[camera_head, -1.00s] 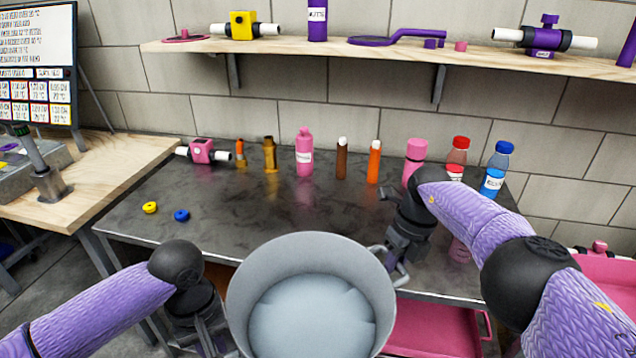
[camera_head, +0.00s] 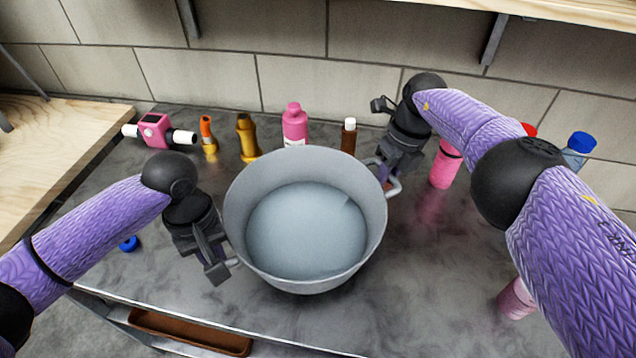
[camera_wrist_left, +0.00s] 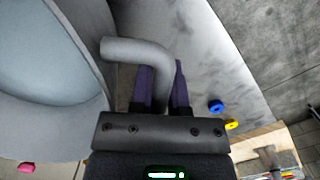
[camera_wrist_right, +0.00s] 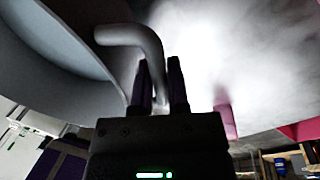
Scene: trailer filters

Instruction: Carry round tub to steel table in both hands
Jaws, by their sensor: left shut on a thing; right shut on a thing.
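The round grey tub (camera_head: 305,280) is upright and empty, over the steel table (camera_head: 420,300) in the head view. I cannot tell whether its base touches the table top. My left gripper (camera_head: 225,265) is shut on the tub's left handle, which shows as a bent grey bar (camera_wrist_left: 135,50) between the fingers (camera_wrist_left: 163,85) in the left wrist view. My right gripper (camera_head: 388,178) is shut on the right handle (camera_head: 394,188). That handle also shows between the fingers (camera_wrist_right: 160,85) in the right wrist view.
A blue ring (camera_head: 129,243) lies at left.

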